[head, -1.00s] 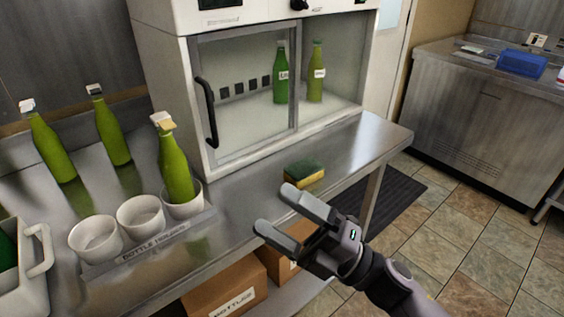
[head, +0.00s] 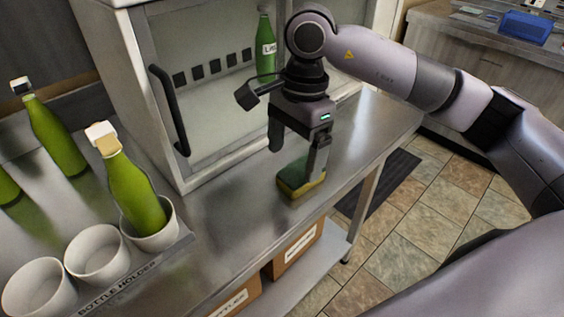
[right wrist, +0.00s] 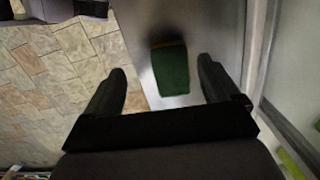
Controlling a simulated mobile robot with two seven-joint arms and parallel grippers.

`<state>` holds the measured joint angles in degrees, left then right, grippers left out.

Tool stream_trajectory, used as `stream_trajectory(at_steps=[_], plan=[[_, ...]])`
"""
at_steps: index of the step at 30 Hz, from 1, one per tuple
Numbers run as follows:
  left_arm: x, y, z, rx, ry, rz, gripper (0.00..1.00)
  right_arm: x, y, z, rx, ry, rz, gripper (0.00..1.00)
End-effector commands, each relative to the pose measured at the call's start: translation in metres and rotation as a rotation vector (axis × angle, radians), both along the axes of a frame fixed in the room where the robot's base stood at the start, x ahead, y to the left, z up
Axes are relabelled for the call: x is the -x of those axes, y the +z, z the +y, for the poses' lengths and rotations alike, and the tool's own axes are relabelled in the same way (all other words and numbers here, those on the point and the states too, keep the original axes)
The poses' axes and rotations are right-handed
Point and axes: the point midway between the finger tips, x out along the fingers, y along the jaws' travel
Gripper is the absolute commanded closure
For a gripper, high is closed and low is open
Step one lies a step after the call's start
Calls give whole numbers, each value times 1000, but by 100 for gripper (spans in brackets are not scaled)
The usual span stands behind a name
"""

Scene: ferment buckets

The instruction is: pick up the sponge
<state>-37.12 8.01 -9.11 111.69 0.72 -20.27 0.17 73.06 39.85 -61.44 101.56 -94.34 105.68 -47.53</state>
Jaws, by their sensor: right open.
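The sponge (head: 300,179), green on top with a yellow lower layer, lies on the steel counter in front of the glass-fronted cabinet. My right gripper (head: 296,160) points down just above it, its fingers open. In the head view the right finger overlaps part of the sponge. In the right wrist view the sponge (right wrist: 170,70) lies between the two open fingers (right wrist: 162,85) and a little beyond their tips, with a gap on both sides. Contact is not visible. My left gripper is not in view.
The cabinet (head: 215,95) with its black handle stands close behind the sponge. A bottle holder (head: 130,285) with white cups, one holding a green bottle (head: 133,190), is at the left. The steel counter (head: 225,225) is clear around the sponge. Boxes (head: 297,247) sit below.

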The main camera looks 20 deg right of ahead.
Motion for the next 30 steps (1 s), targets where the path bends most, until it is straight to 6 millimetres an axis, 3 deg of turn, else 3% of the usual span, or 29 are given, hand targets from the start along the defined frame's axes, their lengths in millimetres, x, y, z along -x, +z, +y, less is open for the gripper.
stream_trajectory(at_steps=[3, 6, 21, 30], plan=[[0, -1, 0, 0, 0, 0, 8, -7, 10, -19, 82, -3, -33, 11], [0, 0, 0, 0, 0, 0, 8, -8, 9, -24, 107, -4, -41, 11], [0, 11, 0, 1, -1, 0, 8, -11, -53, -29, 105, -4, -39, 11], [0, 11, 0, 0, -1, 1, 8, -11, -59, -28, 104, -4, -42, 11]])
